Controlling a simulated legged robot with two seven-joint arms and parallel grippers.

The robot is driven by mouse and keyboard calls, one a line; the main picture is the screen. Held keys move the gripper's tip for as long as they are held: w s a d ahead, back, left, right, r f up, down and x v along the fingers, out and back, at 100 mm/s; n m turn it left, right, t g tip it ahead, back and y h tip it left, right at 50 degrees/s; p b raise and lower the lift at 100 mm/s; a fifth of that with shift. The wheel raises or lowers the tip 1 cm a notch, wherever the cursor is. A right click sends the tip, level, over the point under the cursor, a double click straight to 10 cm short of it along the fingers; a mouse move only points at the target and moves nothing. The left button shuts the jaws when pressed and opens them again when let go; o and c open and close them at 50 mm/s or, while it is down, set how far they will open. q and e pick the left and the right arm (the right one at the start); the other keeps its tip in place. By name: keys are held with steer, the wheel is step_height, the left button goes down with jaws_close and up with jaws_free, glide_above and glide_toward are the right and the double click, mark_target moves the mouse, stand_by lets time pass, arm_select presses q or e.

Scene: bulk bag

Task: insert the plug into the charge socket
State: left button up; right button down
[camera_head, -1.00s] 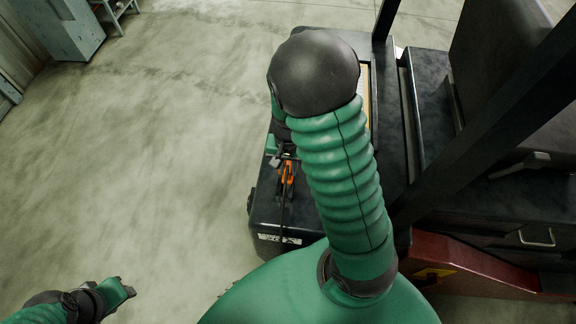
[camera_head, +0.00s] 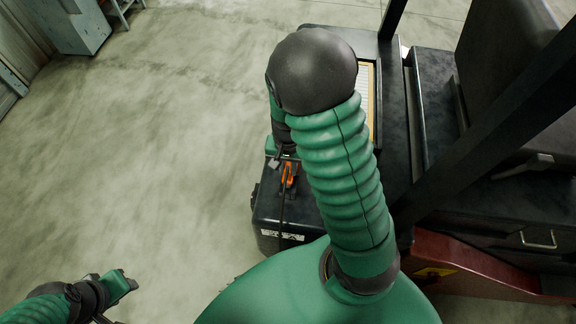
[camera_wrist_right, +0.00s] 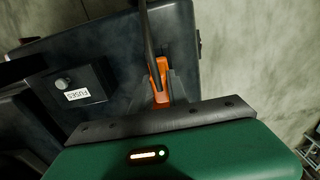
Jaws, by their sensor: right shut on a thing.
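The orange plug (camera_head: 290,172) is in my right gripper (camera_head: 287,160), beside the black body of the vehicle. In the right wrist view the orange plug (camera_wrist_right: 159,78) stands beyond the dark bar of my gripper, with a black cable running up from it. The right gripper is shut on it; its fingertips are partly hidden. I cannot make out the charge socket in either view. My left gripper (camera_head: 121,286) is low at the left over bare floor, away from the vehicle; whether it is open or shut is unclear.
The black vehicle (camera_head: 395,130) fills the right side, with a dark upright post and a red panel (camera_head: 470,270). Concrete floor (camera_head: 170,140) is clear at left; a grey cabinet (camera_head: 75,25) stands far left.

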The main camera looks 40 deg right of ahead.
steer(key=shift+a+f+b, duration=0.2)
steer(key=shift+f+b, duration=0.15)
steer(key=shift+f, duration=0.1)
steer(key=shift+r, duration=0.1)
steer(key=shift+d+r+p, duration=0.1)
steer(key=shift+r+p, duration=0.25)
steer(key=shift+p, duration=0.2)
steer(key=shift+d, duration=0.25)
stand_by(1.1)
steer(key=shift+f+b, duration=1.75)
steer(key=shift+f, duration=0.55)
steer(key=c, duration=1.2)
jaws_free()
